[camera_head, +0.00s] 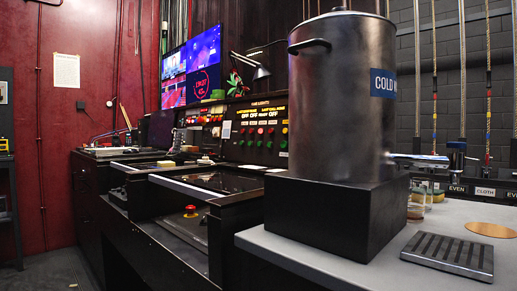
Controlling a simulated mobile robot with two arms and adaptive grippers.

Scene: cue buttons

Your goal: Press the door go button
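A black cue-light panel (238,136) stands upright at the back of the desk, in the middle of the view. It carries rows of small round red and green buttons, with lit labels above them. A group of green and red buttons (265,132) is at its right part, beside the large urn. The labels are too small to read surely, so I cannot tell which button is the door go button. The urn may hide part of the panel's right end. Neither of my grippers is in view.
A steel urn (337,100) marked "COLD" stands on a black block (340,215) on the grey counter (300,255) at the right. Its tap (418,160) points right. A drip tray (448,255) lies beside it. A red mushroom button (191,211) sits on the lower desk.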

